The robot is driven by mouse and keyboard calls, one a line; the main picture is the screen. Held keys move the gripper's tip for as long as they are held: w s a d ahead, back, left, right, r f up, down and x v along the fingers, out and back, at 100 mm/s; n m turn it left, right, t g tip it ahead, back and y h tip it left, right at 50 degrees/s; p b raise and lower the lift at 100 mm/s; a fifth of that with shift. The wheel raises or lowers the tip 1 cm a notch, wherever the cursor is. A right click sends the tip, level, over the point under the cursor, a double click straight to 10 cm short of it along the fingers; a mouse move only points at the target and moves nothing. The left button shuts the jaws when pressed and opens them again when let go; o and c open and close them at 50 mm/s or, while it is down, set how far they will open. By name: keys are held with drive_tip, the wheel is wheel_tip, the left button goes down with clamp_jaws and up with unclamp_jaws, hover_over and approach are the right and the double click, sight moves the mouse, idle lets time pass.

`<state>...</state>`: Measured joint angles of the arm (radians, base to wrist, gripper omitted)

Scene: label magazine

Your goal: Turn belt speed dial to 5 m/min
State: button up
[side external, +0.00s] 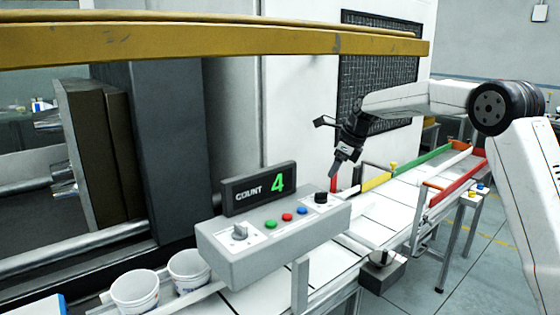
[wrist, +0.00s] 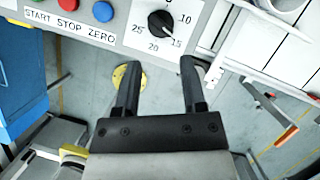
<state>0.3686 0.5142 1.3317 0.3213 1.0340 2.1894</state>
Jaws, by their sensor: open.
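The belt speed dial (side external: 320,198) is a black knob at the right end of the grey control box (side external: 262,262). In the wrist view the dial (wrist: 160,22) shows near the top, with 10, 15, 20 and 25 readable around it. Its white pointer slants down right, towards 15; the 5 mark is not readable. My gripper (wrist: 161,68) is open and empty, its fingertips apart and below the dial in the picture, not around it. In the side view my gripper (side external: 336,166) is above and slightly right of the dial, clear of it.
Green, red and blue buttons (side external: 302,211) sit left of the dial, and another knob (side external: 239,231) at the box's left end. White tubs (side external: 135,291) are at lower left. The conveyor (side external: 385,205) has coloured rails.

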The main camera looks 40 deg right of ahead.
drive_tip(key=s+a+f+n, duration=0.1)
drive_tip(key=n, duration=0.1)
drive_tip(key=s+a+f+n, duration=0.1)
drive_tip(key=a+f+n, duration=0.1)
drive_tip(key=shift+s+a+n, duration=0.3)
drive_tip(key=shift+s+n, duration=0.05)
drive_tip(key=shift+n, duration=0.05)
drive_tip(key=s+a+f+n+h, duration=0.1)
drive_tip(key=s+a+f+n, duration=0.4)
drive_tip(key=s+n, duration=0.5)
drive_tip(key=s+a+f+n+g, duration=0.1)
drive_tip(key=s+a+f+n, duration=0.5)
drive_tip(key=s+n, duration=0.4)
drive_tip(key=shift+s+a+f+n+g+h, duration=0.3)
drive_tip(key=shift+f+n+h, duration=0.1)
drive_tip(key=shift+n, duration=1.1)
drive_tip(key=shift+w+r, duration=0.1)
